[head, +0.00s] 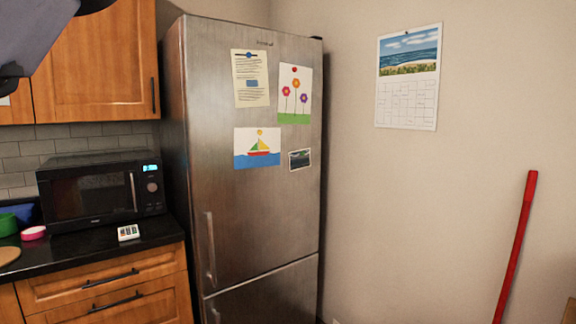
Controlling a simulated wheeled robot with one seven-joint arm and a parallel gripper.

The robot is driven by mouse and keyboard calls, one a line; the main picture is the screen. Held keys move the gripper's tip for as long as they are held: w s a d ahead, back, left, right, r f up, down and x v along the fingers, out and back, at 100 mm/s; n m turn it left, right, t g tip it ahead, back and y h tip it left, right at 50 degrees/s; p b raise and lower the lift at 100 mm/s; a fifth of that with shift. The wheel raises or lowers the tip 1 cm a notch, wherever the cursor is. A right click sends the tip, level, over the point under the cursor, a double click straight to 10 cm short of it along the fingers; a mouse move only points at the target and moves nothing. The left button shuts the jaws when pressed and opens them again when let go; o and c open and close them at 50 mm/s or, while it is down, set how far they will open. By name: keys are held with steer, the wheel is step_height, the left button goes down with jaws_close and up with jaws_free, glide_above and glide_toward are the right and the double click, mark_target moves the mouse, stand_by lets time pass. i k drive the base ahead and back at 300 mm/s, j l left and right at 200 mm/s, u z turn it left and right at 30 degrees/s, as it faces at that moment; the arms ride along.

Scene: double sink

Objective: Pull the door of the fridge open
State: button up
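The fridge (245,215) is a tall stainless steel unit standing against the wall in the middle of the head view. Its large upper door is shut and carries several papers and drawings. A long vertical handle (210,250) is on the left side of the upper door, near its lower edge. A lower door (270,299) sits below a horizontal gap, with the top of its own handle at the left. A dark part of my arm shows at the top left corner. My gripper's fingers cannot be made out, and nothing touches the fridge.
A black counter (90,248) with wooden drawers adjoins the fridge on the left. A microwave (100,190) and a small white timer (128,232) stand on it. A wooden cabinet (100,65) hangs above. A red pole (516,245) leans at the right; the wall between is bare below a calendar (408,78).

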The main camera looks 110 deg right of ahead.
mark_target(248, 222)
steer(key=z, duration=3.7)
steer(key=i+j, duration=0.1)
steer(key=j, duration=0.3)
steer(key=i+j, duration=0.1)
steer(key=j, duration=0.25)
